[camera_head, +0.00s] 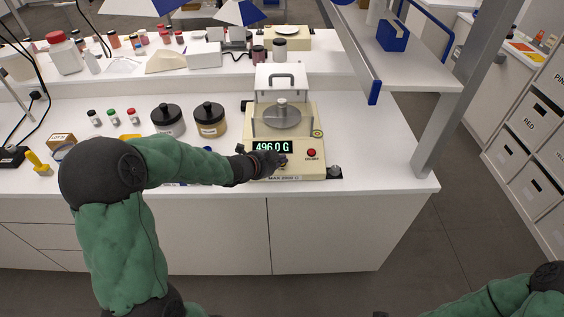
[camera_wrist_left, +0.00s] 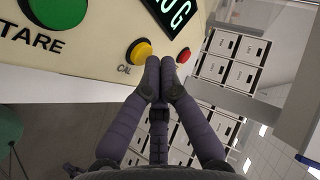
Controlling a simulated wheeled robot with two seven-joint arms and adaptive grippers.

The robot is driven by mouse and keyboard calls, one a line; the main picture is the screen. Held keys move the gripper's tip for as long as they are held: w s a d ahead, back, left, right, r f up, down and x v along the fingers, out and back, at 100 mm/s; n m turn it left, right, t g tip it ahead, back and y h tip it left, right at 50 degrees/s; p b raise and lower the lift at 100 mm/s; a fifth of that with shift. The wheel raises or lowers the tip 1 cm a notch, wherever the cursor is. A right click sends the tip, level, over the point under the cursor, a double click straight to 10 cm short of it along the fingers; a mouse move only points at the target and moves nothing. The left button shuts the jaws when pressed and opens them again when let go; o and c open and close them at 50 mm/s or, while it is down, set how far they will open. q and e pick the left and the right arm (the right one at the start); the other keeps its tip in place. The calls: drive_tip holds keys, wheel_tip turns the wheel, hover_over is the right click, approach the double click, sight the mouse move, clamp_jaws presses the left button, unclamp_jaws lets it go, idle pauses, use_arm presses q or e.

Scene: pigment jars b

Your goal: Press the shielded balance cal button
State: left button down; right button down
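The cream balance (camera_head: 312,134) stands near the front edge of the counter, its display (camera_head: 272,146) reading 496.0 G. A metal weight (camera_head: 282,103) sits on its pan. In the left wrist view the yellow button (camera_wrist_left: 139,50) marked CAL lies between the large green TARE button (camera_wrist_left: 58,8) and a red button (camera_wrist_left: 184,55). My left gripper (camera_head: 281,160) is at the balance's front panel. In the wrist view its fingertips (camera_wrist_left: 160,70) are together, empty, just beside the yellow button; contact cannot be told. The gripper hides the yellow button in the head view. My right gripper is out of view.
Two black-lidded jars (camera_head: 209,119) and several small vials (camera_head: 114,117) stand left of the balance. A white cover with a dark handle (camera_head: 281,82) is at its back. A shelf post (camera_head: 461,90) rises at the right. The counter right of the balance is mostly clear.

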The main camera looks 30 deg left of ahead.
use_arm(q)
drive_tip(key=shift+f, duration=0.3)
drive_tip(key=shift+r, duration=0.1)
idle(0.3)
drive_tip(key=shift+s+d+r+p, duration=0.1)
drive_tip(key=shift+s+r+p, duration=0.1)
drive_tip(key=shift+r+p, duration=0.5)
drive_tip(key=shift+r, duration=0.15)
drive_tip(key=r+p, duration=0.1)
drive_tip(key=r, duration=0.1)
drive_tip(key=s+r+p, duration=0.1)
drive_tip(key=d+r+p, duration=0.1)
drive_tip(key=r+p, duration=0.1)
drive_tip(key=shift+s+r, duration=0.3)
drive_tip(key=shift+s, duration=0.1)
idle(0.5)
